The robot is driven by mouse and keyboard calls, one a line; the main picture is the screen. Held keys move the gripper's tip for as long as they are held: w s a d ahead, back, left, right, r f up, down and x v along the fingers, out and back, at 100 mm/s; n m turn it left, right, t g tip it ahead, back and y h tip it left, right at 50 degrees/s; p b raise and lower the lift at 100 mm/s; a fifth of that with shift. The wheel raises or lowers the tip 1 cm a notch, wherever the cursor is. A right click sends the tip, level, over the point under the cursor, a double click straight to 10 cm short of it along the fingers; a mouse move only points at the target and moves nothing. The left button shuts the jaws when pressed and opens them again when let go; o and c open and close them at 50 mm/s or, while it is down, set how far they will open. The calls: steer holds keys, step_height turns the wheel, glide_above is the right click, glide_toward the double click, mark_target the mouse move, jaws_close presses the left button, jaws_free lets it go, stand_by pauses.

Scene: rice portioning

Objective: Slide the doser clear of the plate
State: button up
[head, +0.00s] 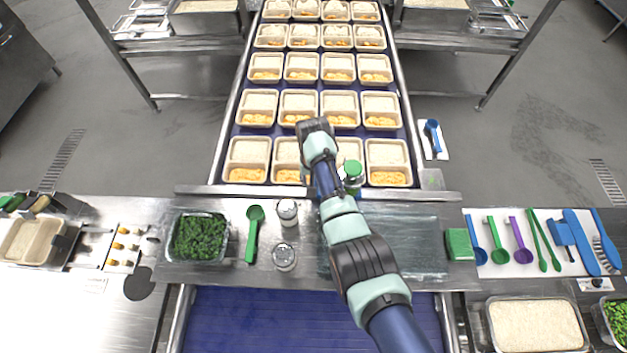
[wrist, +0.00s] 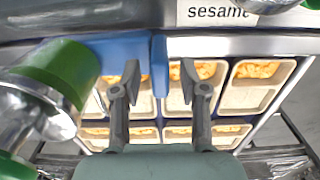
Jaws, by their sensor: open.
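In the wrist view, a container with a green cap (wrist: 62,68) and a shiny clear or metallic body lies at the left. It appears to be the doser, but I cannot be sure. Its green cap also shows in the head view (head: 352,168), beside my arm at the belt's near edge. A blue part (wrist: 158,62) runs from the container to between my fingers. My gripper (wrist: 167,82) is open around its narrow end, with gaps on both sides. My arm hides the gripper in the head view. I cannot clearly pick out the plate.
Trays of rice and orange food (head: 283,105) stand in rows on the belt. Two shakers (head: 284,257), a green spoon (head: 253,238) and a herb tub (head: 199,238) are on the counter. A green block (head: 460,244) and utensils lie right. A "sesame" label (wrist: 218,13) shows nearby.

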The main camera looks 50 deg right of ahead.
step_height(320, 180, up, 12)
stand_by(0.3)
steer(key=shift+w+f, duration=0.1)
stand_by(0.3)
steer(key=w+a+r+n+t+h+p, duration=0.1)
steer(key=w+a+r+n+t+p, duration=0.15)
steer(key=a, duration=0.55)
steer(key=w+a+r+n+t+h+p, duration=0.1)
steer(key=w+a+r+n+t+p, duration=0.15)
steer(key=a, duration=0.55)
steer(key=s+a+r+n+t+y+p, duration=0.1)
steer(key=s+a+r+n+t, duration=0.1)
steer(key=s+a+r+t, duration=0.2)
steer(key=s+a+r+n+t+y+p, duration=0.1)
steer(key=s+a+r+n+t, duration=0.2)
steer(key=a+r, duration=0.8)
steer(key=s+a, duration=0.2)
steer(key=shift+s+a+t, duration=0.15)
steer(key=shift+a+t, duration=0.25)
